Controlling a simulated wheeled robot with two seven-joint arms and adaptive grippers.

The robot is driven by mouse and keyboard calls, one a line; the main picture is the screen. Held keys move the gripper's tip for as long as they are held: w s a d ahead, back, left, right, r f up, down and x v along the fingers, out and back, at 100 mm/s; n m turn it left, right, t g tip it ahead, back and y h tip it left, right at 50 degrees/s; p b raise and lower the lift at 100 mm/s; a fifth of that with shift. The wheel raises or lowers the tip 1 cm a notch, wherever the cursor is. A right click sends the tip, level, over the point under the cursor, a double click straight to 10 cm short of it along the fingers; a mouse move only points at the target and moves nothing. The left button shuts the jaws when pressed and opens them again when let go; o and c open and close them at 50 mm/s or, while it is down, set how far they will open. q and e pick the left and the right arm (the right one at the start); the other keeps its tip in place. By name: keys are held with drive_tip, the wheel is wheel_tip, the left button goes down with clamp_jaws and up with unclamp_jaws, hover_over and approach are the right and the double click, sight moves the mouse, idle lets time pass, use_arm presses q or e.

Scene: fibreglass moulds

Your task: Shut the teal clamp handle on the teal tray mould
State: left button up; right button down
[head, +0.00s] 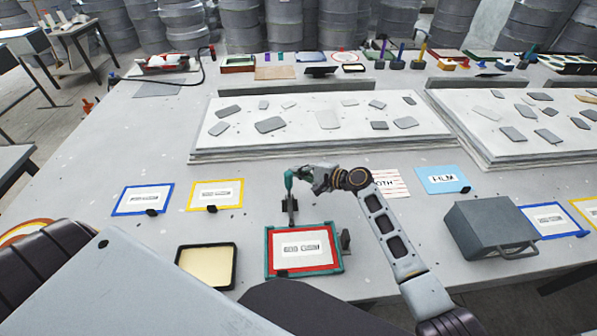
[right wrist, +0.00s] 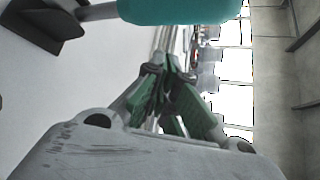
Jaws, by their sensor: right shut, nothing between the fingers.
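The teal tray mould (head: 268,262) lies on the table at the front, with a red-bordered white card inside it. A clamp stands at its far edge. Its teal clamp handle (head: 289,181) sticks up above the clamp's dark base. The handle also crosses the top of the right wrist view (right wrist: 180,10). My right gripper (head: 305,175) is shut and empty, just right of the handle's upper part. Its green fingertips show together in the right wrist view (right wrist: 168,92). I cannot tell whether they touch the handle. My left gripper is out of view.
A black-rimmed tray with cream filling (head: 234,267) lies left of the mould. A grey box with a handle (head: 490,228) stands to the right. Blue- and yellow-framed cards (head: 215,184) lie behind left. A raised white slab (head: 325,143) with grey pieces lies farther back.

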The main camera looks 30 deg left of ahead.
drive_tip(key=shift+d, duration=0.1)
drive_tip(key=v, duration=1.1)
drive_tip(key=shift+d+r, duration=0.15)
drive_tip(key=shift+d, duration=0.2)
drive_tip(key=shift+d, duration=0.1)
idle(0.8)
